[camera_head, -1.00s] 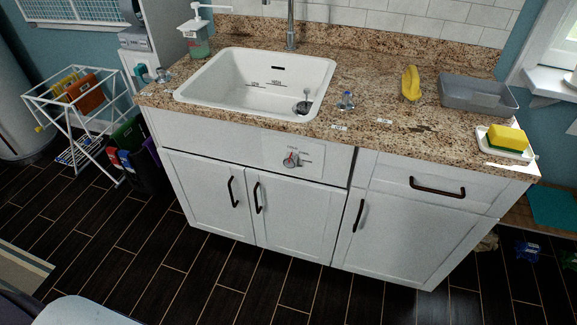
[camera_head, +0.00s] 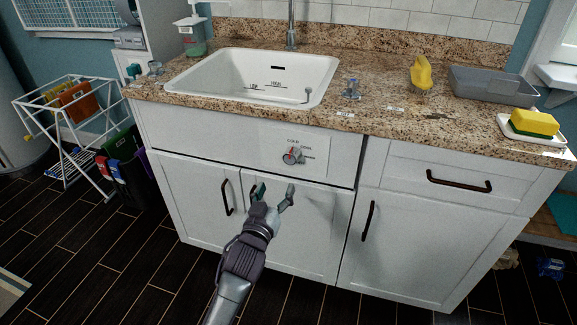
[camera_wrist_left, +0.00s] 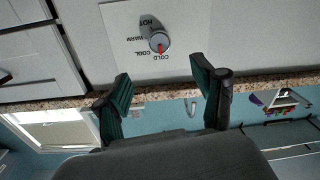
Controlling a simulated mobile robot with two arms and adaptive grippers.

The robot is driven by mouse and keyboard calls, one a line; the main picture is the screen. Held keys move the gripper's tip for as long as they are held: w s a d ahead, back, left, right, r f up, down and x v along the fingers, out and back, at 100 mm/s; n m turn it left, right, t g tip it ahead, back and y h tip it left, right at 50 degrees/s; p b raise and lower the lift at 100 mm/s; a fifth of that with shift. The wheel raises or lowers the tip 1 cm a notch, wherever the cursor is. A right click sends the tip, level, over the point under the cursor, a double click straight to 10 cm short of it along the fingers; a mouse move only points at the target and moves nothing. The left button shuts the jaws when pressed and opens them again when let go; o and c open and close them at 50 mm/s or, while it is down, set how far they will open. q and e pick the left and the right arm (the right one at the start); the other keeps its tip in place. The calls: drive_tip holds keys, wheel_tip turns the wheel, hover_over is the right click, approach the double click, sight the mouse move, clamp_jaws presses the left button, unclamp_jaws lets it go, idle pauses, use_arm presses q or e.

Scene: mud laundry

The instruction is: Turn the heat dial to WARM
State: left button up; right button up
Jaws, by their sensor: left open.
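The heat dial (camera_head: 292,155) is a round grey knob with a red pointer on a white plate (camera_head: 318,160) on the cabinet front below the sink. In the left wrist view the dial (camera_wrist_left: 158,43) appears upside down with the labels HOT, WARM, COOL and COLD around it. Its red pointer is at COLD. My left gripper (camera_head: 274,188) is open and empty, in front of the cabinet doors and below the dial in the head view. In the left wrist view the gripper (camera_wrist_left: 160,70) has its fingers spread, with the dial beyond the gap, not touched.
The granite countertop (camera_head: 385,135) overhangs above the dial. Dark door handles (camera_head: 226,197) and a drawer handle (camera_head: 458,182) stick out from the cabinet. The white sink (camera_head: 215,85) is above. A drying rack (camera_head: 65,130) stands at the left. The floor in front is clear.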

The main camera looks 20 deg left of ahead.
sight(290, 159)
use_arm(q)
drive_tip(key=w+b, duration=0.1)
drive_tip(key=w, duration=1)
drive_tip(key=shift+w+a+f, duration=0.1)
drive_tip(key=shift+w+a, duration=0.05)
drive_tip(key=shift+w+b, duration=0.3)
drive_tip(key=shift+w, duration=0.3)
use_arm(e)
drive_tip(key=shift+w+a+r, duration=0.15)
drive_tip(key=shift+w+r, duration=0.85)
drive_tip(key=shift+r, duration=0.1)
drive_tip(key=shift+w+a+r, duration=0.1)
drive_tip(key=shift+w+r, duration=0.9)
drive_tip(key=shift+r, duration=0.05)
use_arm(q)
drive_tip(key=c, duration=1.1)
